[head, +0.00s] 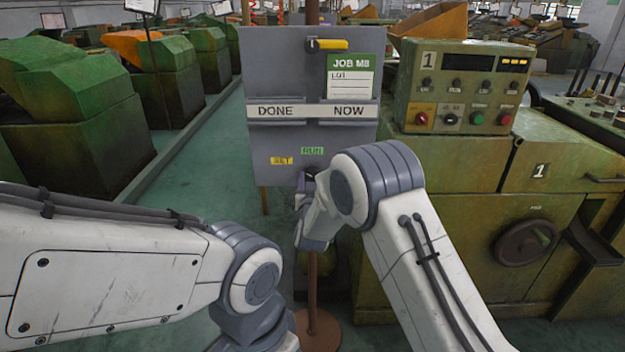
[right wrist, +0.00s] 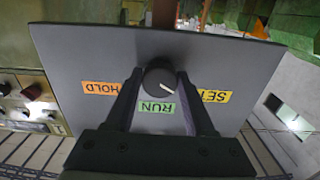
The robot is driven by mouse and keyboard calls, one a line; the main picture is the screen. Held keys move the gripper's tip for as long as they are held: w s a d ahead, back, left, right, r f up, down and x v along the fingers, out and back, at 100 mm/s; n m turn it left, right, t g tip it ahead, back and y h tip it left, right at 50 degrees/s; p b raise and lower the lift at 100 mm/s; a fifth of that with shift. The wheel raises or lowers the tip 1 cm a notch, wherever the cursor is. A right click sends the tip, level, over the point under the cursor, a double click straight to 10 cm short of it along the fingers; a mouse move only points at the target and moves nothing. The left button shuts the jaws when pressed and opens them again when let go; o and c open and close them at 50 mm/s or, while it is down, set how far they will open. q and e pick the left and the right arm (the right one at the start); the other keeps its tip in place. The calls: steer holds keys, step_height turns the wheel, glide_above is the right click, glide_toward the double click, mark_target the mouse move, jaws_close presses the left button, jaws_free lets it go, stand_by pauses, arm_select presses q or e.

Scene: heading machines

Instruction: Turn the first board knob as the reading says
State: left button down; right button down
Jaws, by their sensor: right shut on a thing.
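The grey board (head: 258,75) stands on a post in front of me. Its black round knob (right wrist: 159,76) shows in the right wrist view, with orange HOLD (right wrist: 99,88), green RUN (right wrist: 156,107) and yellow SET (right wrist: 215,96) labels around it. That view is upside down. The knob's white mark points down-right there, roughly towards SET. My right gripper (head: 308,188) is at the board's lower edge, shut on the knob, with a finger on either side. In the head view the arm hides HOLD. The machine's amber reading (head: 514,60) is too small to read. My left gripper is out of view.
Machine 1's panel (head: 465,85) with buttons stands right of the board. A handwheel (head: 525,242) sticks out below it. A yellow-handled black part (head: 328,44) is at the board's top. Green machines (head: 75,100) line the left; the aisle floor between is clear.

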steer(key=shift+f+m+b, duration=0.15)
steer(key=shift+m+b, duration=0.45)
steer(key=shift+b, duration=0.2)
steer(key=m+b, duration=0.9)
steer(key=b, duration=0.2)
steer(key=shift+a+m+b, duration=0.1)
steer(key=shift+m+b, duration=0.2)
steer(key=shift+b, duration=0.1)
steer(key=m+b, duration=0.9)
steer(key=b, duration=0.1)
steer(key=shift+b, duration=0.3)
steer(key=shift+r+m+b, duration=0.15)
steer(key=shift+m+b, duration=0.75)
steer(key=shift+m, duration=0.15)
steer(key=shift+r+m+b, duration=0.15)
steer(key=shift+m+b, duration=0.7)
steer(key=shift+m, duration=0.2)
steer(key=shift+c, duration=1.3)
jaws_free()
steer(key=s, duration=1)
steer(key=shift+s, duration=0.3)
